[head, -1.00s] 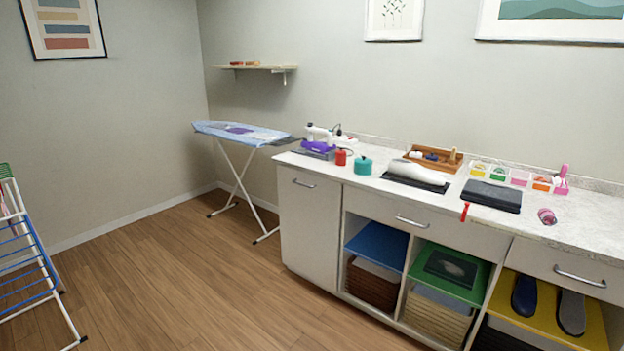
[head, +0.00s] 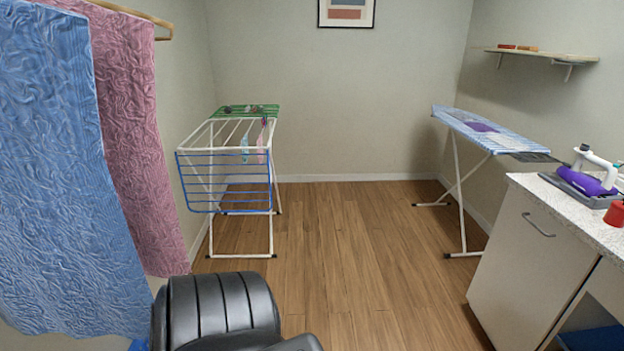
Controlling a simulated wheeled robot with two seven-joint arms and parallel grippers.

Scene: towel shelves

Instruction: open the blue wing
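The blue wing (head: 226,182) is a panel of blue rods on the near side of a white drying rack (head: 211,137). It hangs down, roughly upright, against the rack's front. A green wing (head: 250,110) lies about level at the rack's far top side, with small dark items on it. A light blue item and a pink item hang on the rack's right part. Neither of my grippers shows. A black part of my own arm is at the bottom of the view, well short of the rack.
A blue towel (head: 60,170) and a pink towel (head: 140,140) hang from a wooden rail (head: 135,14) at the near left. An ironing board (head: 490,132) and a white counter (head: 535,260) stand on the right. The wooden floor (head: 340,240) between is clear.

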